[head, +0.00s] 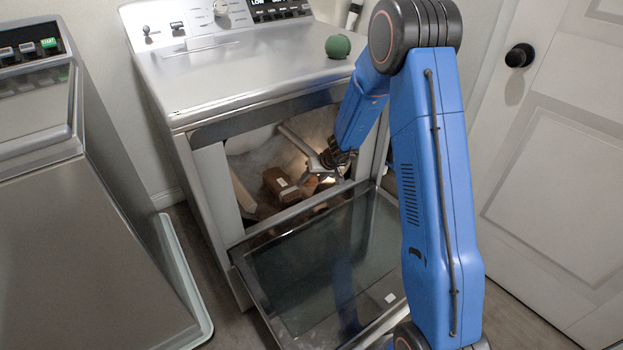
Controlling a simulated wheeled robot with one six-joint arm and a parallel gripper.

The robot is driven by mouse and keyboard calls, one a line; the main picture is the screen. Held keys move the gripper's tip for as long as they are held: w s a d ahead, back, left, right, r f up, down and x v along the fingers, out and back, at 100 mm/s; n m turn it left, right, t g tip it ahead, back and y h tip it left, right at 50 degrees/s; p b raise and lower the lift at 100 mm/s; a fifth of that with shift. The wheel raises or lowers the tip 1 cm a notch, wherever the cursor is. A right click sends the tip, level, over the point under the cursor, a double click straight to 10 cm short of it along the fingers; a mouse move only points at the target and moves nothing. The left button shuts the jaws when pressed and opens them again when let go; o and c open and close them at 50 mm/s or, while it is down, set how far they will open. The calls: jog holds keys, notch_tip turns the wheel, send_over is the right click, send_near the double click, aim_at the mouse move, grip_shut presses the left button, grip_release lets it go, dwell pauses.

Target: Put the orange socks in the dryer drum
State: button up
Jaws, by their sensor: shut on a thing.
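The dryer (240,80) stands in the middle of the head view with its front door (320,265) folded down, so its drum (255,150) is open. My gripper (318,178) reaches through the opening and is inside the drum. It is shut on the orange socks (311,186), a small orange-brown patch at its fingers. The socks are small and partly hidden by the gripper, so their shape is unclear. I cannot tell whether they touch the drum floor.
A brown box (281,186) lies in the drum just left of my gripper. A green ball (338,46) sits on the dryer top. A washer (80,220) stands at left. A white room door (555,150) is at right. The lowered dryer door projects in front of the opening.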

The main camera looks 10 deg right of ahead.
jog(key=shift+f, duration=0.55)
jog(key=o, duration=1.2)
jog(key=shift+c, duration=0.2)
jog(key=shift+d, duration=0.1)
